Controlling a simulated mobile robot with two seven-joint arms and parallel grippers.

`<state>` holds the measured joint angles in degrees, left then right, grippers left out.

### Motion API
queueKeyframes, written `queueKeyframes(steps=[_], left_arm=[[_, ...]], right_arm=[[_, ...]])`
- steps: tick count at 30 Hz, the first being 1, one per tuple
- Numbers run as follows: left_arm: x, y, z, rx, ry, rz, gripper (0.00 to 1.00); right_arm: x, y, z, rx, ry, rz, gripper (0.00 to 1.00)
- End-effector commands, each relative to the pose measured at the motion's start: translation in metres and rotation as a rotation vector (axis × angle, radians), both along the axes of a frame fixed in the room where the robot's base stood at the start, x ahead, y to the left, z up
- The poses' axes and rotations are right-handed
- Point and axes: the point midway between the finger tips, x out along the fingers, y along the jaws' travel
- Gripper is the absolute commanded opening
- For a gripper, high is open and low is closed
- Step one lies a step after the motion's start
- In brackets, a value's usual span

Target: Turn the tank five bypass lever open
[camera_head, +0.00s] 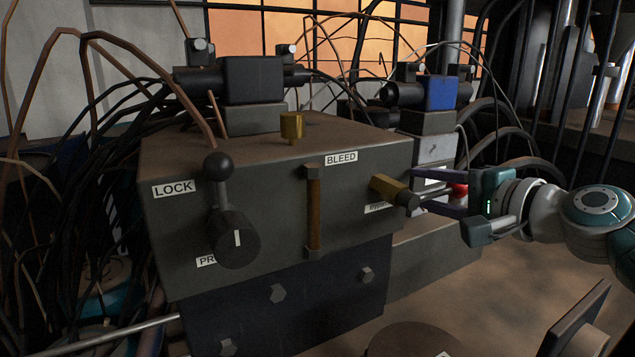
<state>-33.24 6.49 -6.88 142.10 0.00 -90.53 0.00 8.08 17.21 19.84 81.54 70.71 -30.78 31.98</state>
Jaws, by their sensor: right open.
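The bypass lever has a brass body (391,188) on the right end of the dark block's front face. A thin silver rod runs right from it to a red knob (459,190). A partly hidden label (378,208) beneath it seems to read "BYPASS". My right gripper (412,191) comes in from the right, open, with one finger above and one below the rod and red knob. Contact with the lever cannot be told. The palm hides part of the area behind the knob. My left gripper is not in view.
The dark manifold block (225,155) also carries a black ball-ended lever (218,166) by a LOCK label, a black dial (237,240), and a vertical brown bar (313,210) under BLEED. Hoses crowd the left and back. A dark panel (578,318) stands at lower right.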

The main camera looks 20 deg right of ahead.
Motion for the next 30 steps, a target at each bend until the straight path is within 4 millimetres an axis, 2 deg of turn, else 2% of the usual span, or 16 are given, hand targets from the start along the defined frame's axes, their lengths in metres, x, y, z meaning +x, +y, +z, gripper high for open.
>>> queueKeyframes(steps=[4, 7, 15, 21, 30], left_arm=[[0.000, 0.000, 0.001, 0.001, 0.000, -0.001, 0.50], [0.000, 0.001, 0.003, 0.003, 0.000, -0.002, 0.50], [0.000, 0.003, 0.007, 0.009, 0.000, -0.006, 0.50], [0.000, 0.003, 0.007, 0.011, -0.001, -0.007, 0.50], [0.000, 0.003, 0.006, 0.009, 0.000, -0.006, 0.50]], right_arm=[[-0.003, 0.000, 0.001, -0.001, -0.001, 0.000, 0.42], [-0.013, -0.001, 0.003, 0.000, 0.000, 0.000, 0.42], [-0.062, -0.005, 0.012, -0.002, 0.003, -0.001, 0.42], [-0.089, -0.007, 0.017, 0.000, 0.001, 0.000, 0.42], [-0.097, -0.008, 0.020, 0.000, 0.000, 0.000, 0.42]])
